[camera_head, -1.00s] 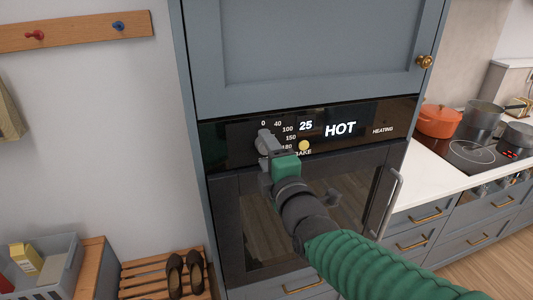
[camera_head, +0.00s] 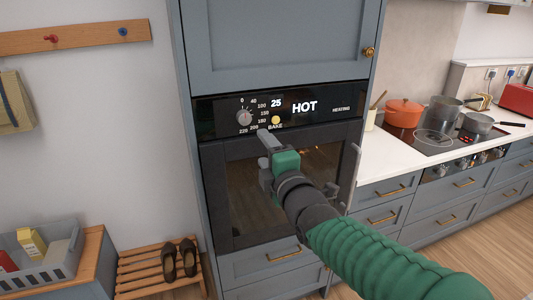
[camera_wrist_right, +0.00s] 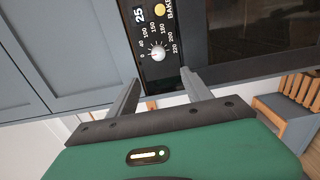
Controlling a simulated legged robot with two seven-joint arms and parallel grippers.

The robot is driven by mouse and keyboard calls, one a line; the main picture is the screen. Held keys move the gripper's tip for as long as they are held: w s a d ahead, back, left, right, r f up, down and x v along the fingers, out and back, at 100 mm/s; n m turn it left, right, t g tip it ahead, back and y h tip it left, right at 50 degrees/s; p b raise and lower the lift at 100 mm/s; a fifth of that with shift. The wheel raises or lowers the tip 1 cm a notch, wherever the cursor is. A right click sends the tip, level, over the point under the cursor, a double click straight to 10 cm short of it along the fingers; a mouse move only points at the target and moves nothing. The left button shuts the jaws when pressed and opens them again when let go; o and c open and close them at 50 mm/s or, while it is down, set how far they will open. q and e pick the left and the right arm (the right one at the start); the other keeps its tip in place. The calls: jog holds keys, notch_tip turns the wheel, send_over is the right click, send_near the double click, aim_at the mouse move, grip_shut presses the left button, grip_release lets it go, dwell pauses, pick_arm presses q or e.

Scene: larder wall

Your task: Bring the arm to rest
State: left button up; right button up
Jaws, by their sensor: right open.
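My right gripper (camera_head: 266,158) is in front of the built-in oven, below the control panel and apart from the dial. In the right wrist view its two fingers (camera_wrist_right: 162,95) are spread with nothing between them. The oven dial (camera_head: 244,118) is fully visible, with numbers around it; it also shows in the right wrist view (camera_wrist_right: 158,53). The panel (camera_head: 325,105) reads 25, HOT and HEATING, and a yellow light (camera_head: 276,120) glows above BAKE. The oven door (camera_head: 240,190) looks closed, partly hidden by my right arm. My left gripper is not in view.
A counter with a hob (camera_head: 437,141), an orange pot (camera_head: 404,113) and steel pans stands at right. At lower left are a grey crate (camera_head: 50,278) on a wooden-topped bench and a slatted rack (camera_head: 140,268) with dark shoes. A peg rail (camera_head: 85,36) hangs above.

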jog(key=s+d+f+m+g+h+p, duration=0.2)
jog(key=s+d+f+m+g, duration=0.3)
jog(key=f, duration=0.5)
jog(key=s+d+f+m+g+h+p, duration=0.2)
jog(key=s+d+f+m, duration=0.2)
jog(key=d+f+m, duration=0.45)
jog(key=s+d+f+m+g+h+p, duration=0.1)
jog(key=s+d+f+m+g, duration=0.1)
jog(key=s+f, duration=0.4)
jog(key=s+d+f+m+g+p, duration=0.2)
jog(key=s+f+m+g, duration=0.3)
jog(key=s, duration=0.7)
jog(key=shift+s+d+f+m+h, duration=0.4)
jog(key=shift+d+f+m, duration=0.25)
jog(key=shift+f+m, duration=0.1)
